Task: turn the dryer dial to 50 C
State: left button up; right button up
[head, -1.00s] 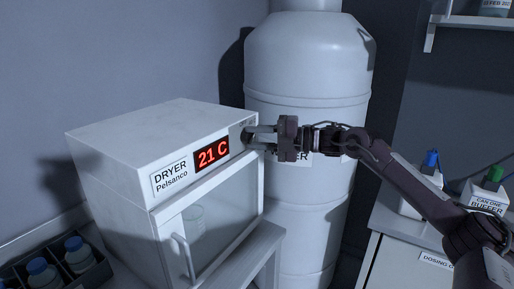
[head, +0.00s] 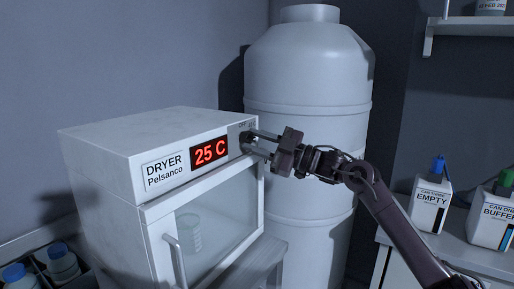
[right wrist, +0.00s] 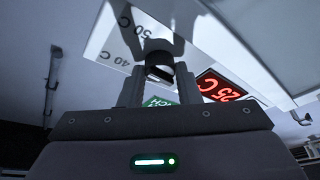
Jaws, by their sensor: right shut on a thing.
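The white dryer (head: 120,140) stands at the left in the head view, with a red display (head: 210,152) reading 25 C. Its dark dial (head: 246,138) sits at the right end of the front panel, partly hidden by my fingers. My right gripper (head: 250,143) reaches in from the right and is shut on the dial. In the right wrist view the dial (right wrist: 160,70) is between the two fingers. Marks 50 C (right wrist: 132,20) and 40 C (right wrist: 118,58) show on the panel beyond it. The left gripper is not in view.
A large white tank (head: 308,90) stands close behind my right gripper. The dryer's glass door (head: 215,215) is closed, with its handle (head: 176,258) at the left. White cans (head: 430,203) stand on a counter at right. Blue-capped bottles (head: 62,262) are at lower left.

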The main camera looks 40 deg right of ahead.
jog(key=shift+f+m+t, duration=0.15)
jog(key=shift+m+t, duration=0.25)
jog(key=shift+m, duration=0.7)
jog(key=o, duration=1)
jog(key=shift+b, duration=0.3)
jog(key=b+v, duration=0.3)
jog(key=v, duration=0.4)
jog(key=shift+s+d, duration=0.2)
jog(key=shift+s, duration=0.1)
